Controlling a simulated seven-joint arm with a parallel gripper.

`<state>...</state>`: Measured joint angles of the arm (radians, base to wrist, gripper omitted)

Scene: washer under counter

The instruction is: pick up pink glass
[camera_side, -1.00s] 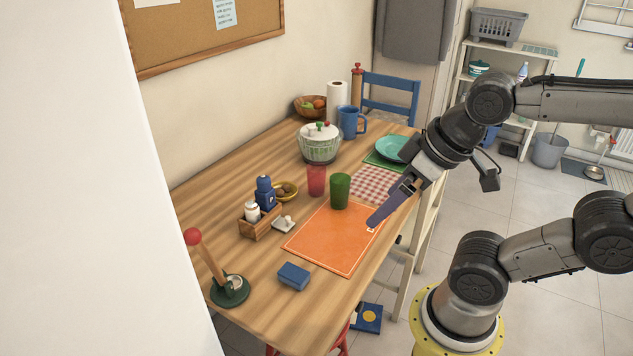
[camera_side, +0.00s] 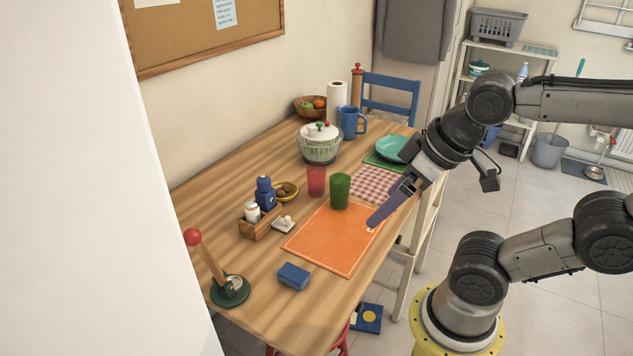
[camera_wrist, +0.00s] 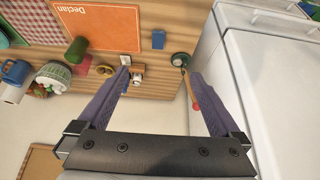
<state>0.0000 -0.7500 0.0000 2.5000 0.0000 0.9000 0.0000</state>
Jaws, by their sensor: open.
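The pink glass (camera_side: 317,181) stands upright on the wooden table in the side view, left of and just behind the green glass (camera_side: 340,191). In the wrist view the pink glass (camera_wrist: 82,65) shows beside the green glass (camera_wrist: 76,48), left of my fingers. My gripper (camera_side: 372,226) hangs over the right edge of the orange placemat (camera_side: 335,238), to the right of both glasses and apart from them. In the wrist view my gripper (camera_wrist: 160,75) is open, with its two purple fingers wide apart and nothing between them.
A lidded pot (camera_side: 320,143), a blue mug (camera_side: 350,122) and a teal plate (camera_side: 392,148) stand behind the glasses. A blue block (camera_side: 293,276) lies nearer the front. The orange placemat is clear.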

